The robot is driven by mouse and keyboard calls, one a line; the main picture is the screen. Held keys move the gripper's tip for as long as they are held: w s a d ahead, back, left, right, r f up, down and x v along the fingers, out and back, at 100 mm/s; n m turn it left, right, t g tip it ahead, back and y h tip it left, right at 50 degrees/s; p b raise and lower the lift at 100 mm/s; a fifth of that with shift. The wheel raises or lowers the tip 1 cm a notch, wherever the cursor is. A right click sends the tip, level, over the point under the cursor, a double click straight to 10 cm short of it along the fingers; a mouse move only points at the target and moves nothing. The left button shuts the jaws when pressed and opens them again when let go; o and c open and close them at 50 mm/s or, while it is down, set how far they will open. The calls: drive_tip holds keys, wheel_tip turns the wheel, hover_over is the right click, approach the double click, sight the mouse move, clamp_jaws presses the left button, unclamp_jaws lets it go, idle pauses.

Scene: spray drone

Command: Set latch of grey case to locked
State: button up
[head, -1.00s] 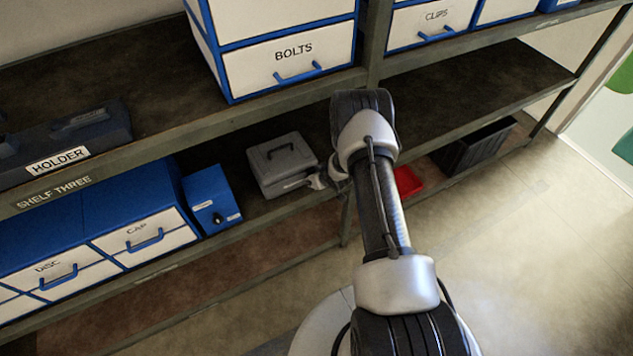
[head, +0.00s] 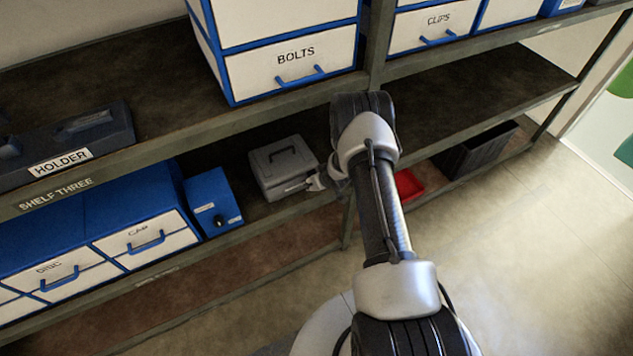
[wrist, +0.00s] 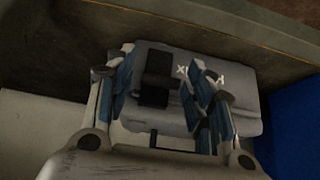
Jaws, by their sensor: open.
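The grey case (head: 282,167) sits on the lower shelf with a dark handle on its lid. In the wrist view the case (wrist: 245,100) shows its front with white lettering, partly hidden by my fingers. A dark block-shaped part (wrist: 156,78), which looks like the latch, stands out from the case between my fingers. My gripper (wrist: 160,92) is open, with a finger on each side of this part. Whether the fingers touch it I cannot tell. In the head view my gripper (head: 316,184) is small, at the front right of the case, and partly hidden by my arm.
A blue box (head: 212,202) with a dark knob stands left of the case. A red tray (head: 408,185) and a black bin (head: 478,148) are to the right. A shelf post (head: 347,220) stands near my arm. The upper shelf edge (head: 190,128) runs above.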

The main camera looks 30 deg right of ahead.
drive_tip(key=v, duration=1.2)
idle(0.3)
